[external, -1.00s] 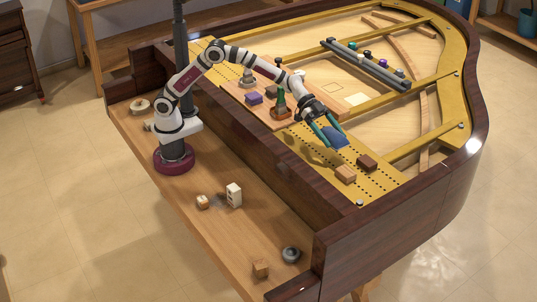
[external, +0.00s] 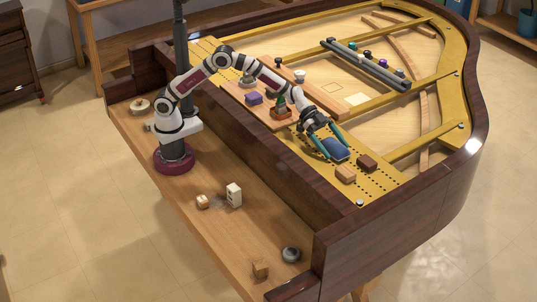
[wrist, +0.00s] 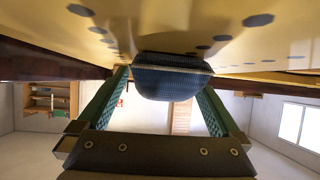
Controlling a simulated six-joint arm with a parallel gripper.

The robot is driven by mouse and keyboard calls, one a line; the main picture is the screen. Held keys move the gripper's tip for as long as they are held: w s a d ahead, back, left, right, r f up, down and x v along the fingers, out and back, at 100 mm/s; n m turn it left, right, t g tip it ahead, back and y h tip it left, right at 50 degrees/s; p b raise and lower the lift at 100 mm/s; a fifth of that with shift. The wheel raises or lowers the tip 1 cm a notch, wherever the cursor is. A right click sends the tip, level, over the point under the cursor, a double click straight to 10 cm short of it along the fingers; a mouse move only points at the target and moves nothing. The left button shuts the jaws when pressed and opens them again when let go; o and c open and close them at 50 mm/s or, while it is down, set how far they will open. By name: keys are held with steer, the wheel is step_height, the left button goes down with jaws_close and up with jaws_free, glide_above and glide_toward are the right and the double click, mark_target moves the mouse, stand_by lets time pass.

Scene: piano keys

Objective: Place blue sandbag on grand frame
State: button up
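The blue sandbag (external: 335,149) lies on the gold grand frame (external: 388,178), left of the two small blocks. In the wrist view the sandbag (wrist: 172,80) rests against the gold, dotted surface, which fills the top of the picture. My gripper (external: 331,149) is low over the frame at the sandbag. Its teal fingers stand apart on either side of the bag. In the wrist view my gripper (wrist: 160,100) shows a gap at the left finger; I cannot tell whether the right finger touches the bag.
A tan block (external: 346,174) and a dark brown block (external: 367,162) sit close by on the frame. A wooden board (external: 243,101) with several small objects is to the left. A long grey rail (external: 366,66) with several small items lies behind. The dark case wall (external: 285,160) runs in front.

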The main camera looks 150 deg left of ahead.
mark_target(329, 139)
steer(key=shift+s+r, duration=0.1)
steer(key=shift+r, duration=0.1)
steer(key=v, duration=0.7)
steer(key=shift+s, duration=0.1)
steer(key=d+r+g+y, duration=0.2)
steer(key=d+r+y, duration=0.3)
steer(key=d+r, duration=0.25)
steer(key=s+d, duration=0.2)
steer(key=s+d+f+g, duration=0.1)
steer(key=s+d, duration=0.1)
steer(key=s+d+g, duration=0.1)
steer(key=d, duration=0.1)
steer(key=shift+s+d+f, duration=0.25)
steer(key=shift+s+d, duration=0.1)
steer(key=shift+s, duration=0.05)
steer(key=s+d+f+m+g+h, duration=0.2)
steer(key=s+d+f+m+g, duration=0.1)
steer(key=s+d, duration=0.6)
steer(key=s+d+f+m+g+h, duration=0.2)
steer(key=s+d+f+g, duration=0.3)
steer(key=s+d, duration=0.5)
steer(key=s+f+m, duration=0.1)
steer(key=s, duration=0.6)
steer(key=shift+d+m, duration=0.3)
steer(key=shift+m, duration=0.1)
